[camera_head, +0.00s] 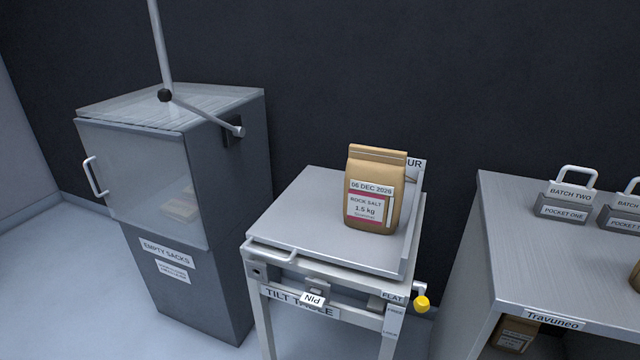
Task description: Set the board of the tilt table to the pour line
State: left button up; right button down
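The tilt table (391,347) stands in the middle of the view. Its grey board (310,215) lies about level and has a bar handle (270,249) at its front left edge. A brown paper sack of rock salt (375,190) stands upright on the board towards the right. A plate ending in "UR" (415,164) shows partly behind the sack; the rest of its word is hidden. A "FLAT" label (393,297) is at the front right corner, beside a yellow knob (422,304). A "PIN" tag (313,299) hangs at the front. Neither gripper is in view.
A grey cabinet (222,240) labelled "EMPTY SACKS" stands to the left, with a clear door (140,185) and a jointed rod above. A metal bench (550,260) with tagged pockets (568,212) is to the right. Floor shows at the left.

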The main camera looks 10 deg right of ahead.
aim_at(307, 219)
jog(key=k, duration=1)
